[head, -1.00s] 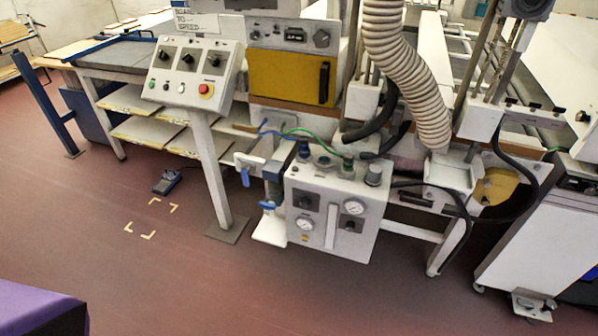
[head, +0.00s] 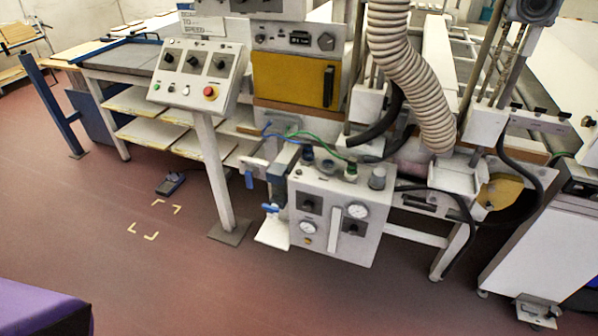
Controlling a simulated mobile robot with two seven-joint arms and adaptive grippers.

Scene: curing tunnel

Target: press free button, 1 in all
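A grey control panel (head: 198,77) stands tilted on a white post at the upper left of the head view. It carries several black knobs along its top. Below them is a row of small buttons: a green one (head: 157,87), a dark one (head: 171,90), a white one (head: 186,91), and a larger red mushroom button (head: 210,92) at the right. The lettering is too small to read, so I cannot tell which one is the free button. Neither of my grippers shows in the head view.
A white pneumatic box (head: 335,222) with gauges stands right of the post. A purple-topped surface (head: 40,308) fills the lower left corner. The floor before the panel is clear.

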